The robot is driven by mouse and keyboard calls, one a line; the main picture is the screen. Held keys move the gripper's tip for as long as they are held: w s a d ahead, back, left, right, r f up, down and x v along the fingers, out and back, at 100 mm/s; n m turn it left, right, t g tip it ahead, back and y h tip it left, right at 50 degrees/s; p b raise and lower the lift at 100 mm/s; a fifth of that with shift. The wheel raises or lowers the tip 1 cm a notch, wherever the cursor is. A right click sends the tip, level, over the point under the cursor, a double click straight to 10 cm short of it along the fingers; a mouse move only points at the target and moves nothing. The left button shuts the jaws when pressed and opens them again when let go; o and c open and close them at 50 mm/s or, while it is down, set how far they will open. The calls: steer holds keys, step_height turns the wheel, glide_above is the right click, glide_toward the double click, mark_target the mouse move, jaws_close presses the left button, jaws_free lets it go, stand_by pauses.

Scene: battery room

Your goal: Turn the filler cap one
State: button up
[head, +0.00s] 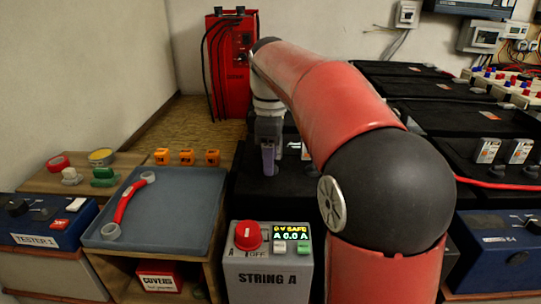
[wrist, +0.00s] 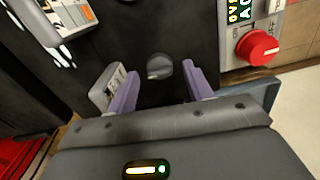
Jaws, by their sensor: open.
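A dark grey round cap (wrist: 159,67), which looks like filler cap one, sits on the black battery top (wrist: 120,45) in the wrist view. My gripper (wrist: 162,73) is open, with one purple finger to each side of the cap in the picture. Whether the fingers are level with the cap or above it, I cannot tell. In the head view my gripper (head: 268,158) points down over a black battery (head: 262,190), and the cap is not discernible there.
The String A box (head: 268,272) with its red knob (head: 248,236) stands in front of the battery. A blue-grey tray (head: 185,203) holding a red link (head: 133,200) is at left. More black batteries (head: 470,118) lie at right. A red charger (head: 230,65) stands behind.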

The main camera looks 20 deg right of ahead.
steer(key=c, duration=1)
steer(key=shift+r, duration=0.1)
steer(key=m+p, duration=0.2)
steer(key=m, duration=0.1)
steer(key=shift+r+m+p, duration=0.15)
steer(key=shift+m+p, duration=0.15)
steer(key=shift+p, duration=0.05)
steer(key=m+p, duration=0.2)
steer(key=m, duration=0.2)
steer(key=shift+m, duration=0.3)
steer(key=m+p, duration=0.1)
steer(key=m, duration=0.7)
steer(key=shift+m, duration=0.3)
